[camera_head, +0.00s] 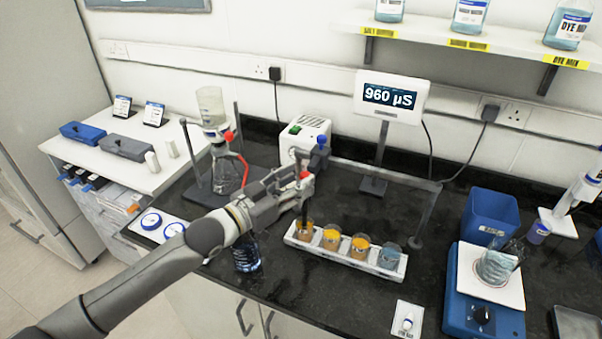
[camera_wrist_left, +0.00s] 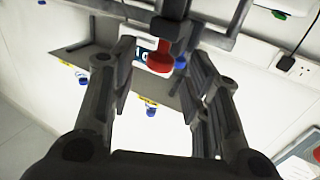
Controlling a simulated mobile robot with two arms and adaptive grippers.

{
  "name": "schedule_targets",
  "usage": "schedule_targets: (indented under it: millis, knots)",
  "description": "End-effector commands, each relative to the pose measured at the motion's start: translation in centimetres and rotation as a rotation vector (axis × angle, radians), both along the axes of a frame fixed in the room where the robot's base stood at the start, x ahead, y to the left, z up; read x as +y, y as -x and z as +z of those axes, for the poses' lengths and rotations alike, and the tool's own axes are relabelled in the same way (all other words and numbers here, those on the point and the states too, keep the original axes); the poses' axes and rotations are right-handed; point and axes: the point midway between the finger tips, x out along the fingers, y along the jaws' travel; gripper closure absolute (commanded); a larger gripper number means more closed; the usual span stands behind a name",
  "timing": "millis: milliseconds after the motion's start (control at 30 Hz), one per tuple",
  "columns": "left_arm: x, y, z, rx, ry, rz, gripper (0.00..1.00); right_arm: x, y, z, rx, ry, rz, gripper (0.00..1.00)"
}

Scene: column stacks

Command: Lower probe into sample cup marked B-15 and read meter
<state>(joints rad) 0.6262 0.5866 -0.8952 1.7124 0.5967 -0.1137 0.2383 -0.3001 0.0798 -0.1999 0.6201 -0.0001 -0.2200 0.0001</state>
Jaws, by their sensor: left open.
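The probe (camera_head: 303,207) is a dark upright rod with a red knob (camera_head: 304,175), hung at a metal frame. Its lower end overlaps the leftmost sample cup (camera_head: 304,232); I cannot tell whether it is inside. Several cups stand in a row in a white rack (camera_head: 375,266), with amber or orange contents and a blue-grey one at the right end. Their marks are not readable. The meter (camera_head: 390,96) reads 960 µS. My left gripper (camera_head: 300,186) is open at the knob. In the left wrist view the red knob (camera_wrist_left: 160,62) shows between the spread fingers, apart from both.
A flask stand (camera_head: 197,196) is left of the gripper, with a white green-topped box (camera_head: 304,137) behind. The frame's right post (camera_head: 428,215) rises beyond the rack. At right are a blue bin (camera_head: 490,215) and a blue stirrer (camera_head: 485,322) bearing a beaker.

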Motion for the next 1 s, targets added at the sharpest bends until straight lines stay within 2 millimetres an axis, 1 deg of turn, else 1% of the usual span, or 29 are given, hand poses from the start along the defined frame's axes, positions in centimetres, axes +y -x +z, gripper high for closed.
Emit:
schedule_targets:
  millis: [100, 200, 533, 567, 867, 900, 1000]
  knots:
    - [-0.83, -0.88, 0.09, 0.001, 0.001, 0.001, 0.56, 0.00, 0.00, 0.43, 0.000, 0.000, 0.000, 0.70]
    - [-1.22, -1.22, 0.01, 0.001, 0.000, 0.000, 0.56, 0.00, 0.00, 0.52, 0.000, 0.000, 0.000, 0.70]
    - [-1.39, -1.40, -0.08, 0.001, -0.001, 0.000, 0.56, 0.00, 0.00, 0.52, 0.000, 0.000, 0.000, 0.70]
    - [-1.39, -1.40, -0.08, 0.001, -0.001, 0.000, 0.59, 0.00, 0.00, 0.52, 0.000, 0.000, 0.000, 0.70]
    - [-1.37, -1.39, -0.08, 0.001, -0.001, 0.001, 0.97, 0.00, 0.00, 0.52, 0.000, 0.000, 0.000, 0.70]
    - [-1.37, -1.39, -0.08, 0.001, -0.001, 0.001, 1.00, 0.00, 0.00, 0.52, 0.000, 0.000, 0.000, 0.70]
    - [-1.35, -1.39, -0.08, 0.001, -0.001, 0.001, 1.00, 0.00, 0.00, 0.52, 0.000, 0.000, 0.000, 0.70]
